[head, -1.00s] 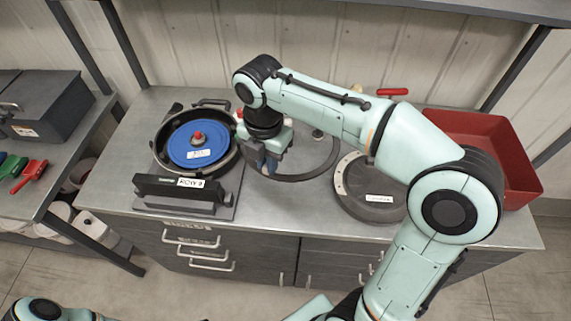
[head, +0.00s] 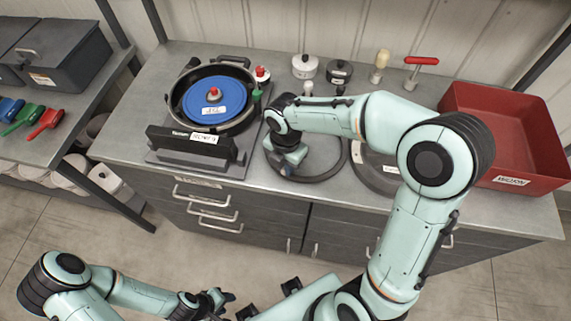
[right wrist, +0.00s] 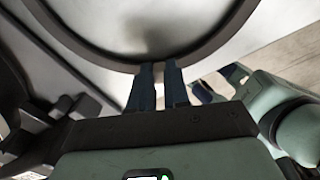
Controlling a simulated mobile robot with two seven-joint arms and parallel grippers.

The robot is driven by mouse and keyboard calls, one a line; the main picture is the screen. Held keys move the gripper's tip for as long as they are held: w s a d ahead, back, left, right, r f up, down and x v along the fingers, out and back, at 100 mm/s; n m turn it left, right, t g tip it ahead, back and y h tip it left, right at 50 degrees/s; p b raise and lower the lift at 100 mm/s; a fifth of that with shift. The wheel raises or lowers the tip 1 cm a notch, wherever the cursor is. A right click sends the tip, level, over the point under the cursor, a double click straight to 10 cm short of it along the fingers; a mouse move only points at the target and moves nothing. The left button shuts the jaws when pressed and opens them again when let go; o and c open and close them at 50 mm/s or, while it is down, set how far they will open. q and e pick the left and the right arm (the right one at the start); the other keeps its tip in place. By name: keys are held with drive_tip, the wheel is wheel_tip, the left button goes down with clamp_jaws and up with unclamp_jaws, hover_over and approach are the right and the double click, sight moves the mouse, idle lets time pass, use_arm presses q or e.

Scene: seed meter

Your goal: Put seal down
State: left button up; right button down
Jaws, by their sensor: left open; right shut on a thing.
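The seal (head: 328,176) is a thin black ring, lying level at the middle of the bench top. I cannot tell whether it touches the bench or is just above it. My right gripper (head: 286,171) is at its front left edge, partly hiding it. In the right wrist view the fingers (right wrist: 157,78) are shut on the ring's rim, and the seal (right wrist: 105,62) arcs away beyond them. My left gripper (head: 224,299) is open and empty, low in the head view, in front of the bench and away from the seal.
A black pan-shaped housing (head: 245,122) with a blue disc (head: 225,92) stands left of the seal. A red bin (head: 530,178) is at far right. Small knobbed parts (head: 304,68) and hand tools (head: 379,66) stand behind.

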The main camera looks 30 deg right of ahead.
drive_tip(key=shift+f, duration=0.2)
drive_tip(key=c, duration=1.5)
unclamp_jaws()
drive_tip(key=shift+f, duration=0.15)
drive_tip(key=o, duration=0.4)
use_arm(q)
drive_tip(key=shift+f, duration=0.1)
use_arm(e)
drive_tip(key=shift+r, duration=0.25)
use_arm(q)
drive_tip(key=shift+w+r+p, duration=0.45)
drive_tip(key=shift+r, duration=0.15)
drive_tip(key=shift+w+r+p, duration=0.4)
drive_tip(key=shift+r, duration=0.2)
use_arm(e)
wheel_tip(320, 180, up, 12)
